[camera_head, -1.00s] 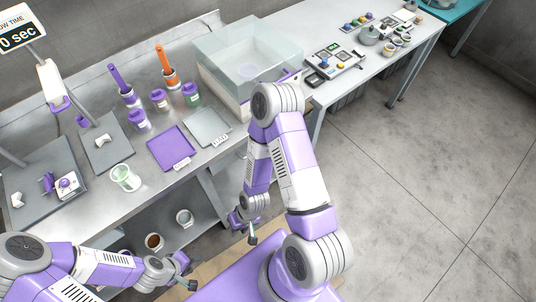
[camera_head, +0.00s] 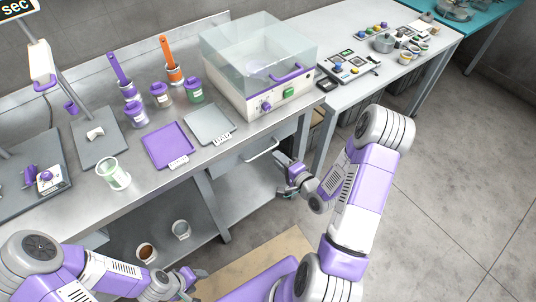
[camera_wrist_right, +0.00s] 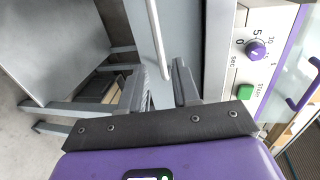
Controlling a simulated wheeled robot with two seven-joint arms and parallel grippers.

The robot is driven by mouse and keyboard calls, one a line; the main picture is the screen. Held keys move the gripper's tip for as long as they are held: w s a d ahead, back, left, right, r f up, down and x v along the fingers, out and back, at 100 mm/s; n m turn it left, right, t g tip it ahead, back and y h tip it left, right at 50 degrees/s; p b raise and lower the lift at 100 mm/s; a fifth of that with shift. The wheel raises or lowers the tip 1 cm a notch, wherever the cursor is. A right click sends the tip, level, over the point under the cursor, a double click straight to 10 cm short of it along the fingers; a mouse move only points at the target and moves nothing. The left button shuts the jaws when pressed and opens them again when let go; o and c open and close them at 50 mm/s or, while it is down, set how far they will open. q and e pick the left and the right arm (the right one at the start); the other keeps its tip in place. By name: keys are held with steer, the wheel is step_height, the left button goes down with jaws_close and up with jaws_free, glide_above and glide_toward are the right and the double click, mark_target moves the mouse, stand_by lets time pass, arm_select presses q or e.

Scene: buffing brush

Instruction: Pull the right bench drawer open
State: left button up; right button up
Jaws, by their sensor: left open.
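The right bench drawer (camera_head: 238,162) has a grey front with a silver bar handle (camera_head: 262,150), under the bench edge below the white machine. It looks shut. My right gripper (camera_head: 285,182) is just below and right of the handle in the head view. In the right wrist view, its two fingers (camera_wrist_right: 160,88) stand apart with nothing between them. The handle bar (camera_wrist_right: 156,40) runs up from near the fingertips, apparently not gripped. My left gripper (camera_head: 192,278) is open and low at the bottom of the head view, away from the drawer.
The bench top holds a purple tray (camera_head: 169,146), a grey tray (camera_head: 209,122), jars, brushes and the white machine (camera_head: 270,100) with its clear cover. A lower shelf (camera_head: 160,215) carries two cups. Open floor (camera_head: 455,170) lies to the right.

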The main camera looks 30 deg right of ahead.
mark_target(268, 149)
steer(key=b+x, duration=0.1)
steer(key=x, duration=0.6)
steer(key=shift+w+a, duration=0.1)
steer(key=shift+w, duration=0.05)
jaws_close()
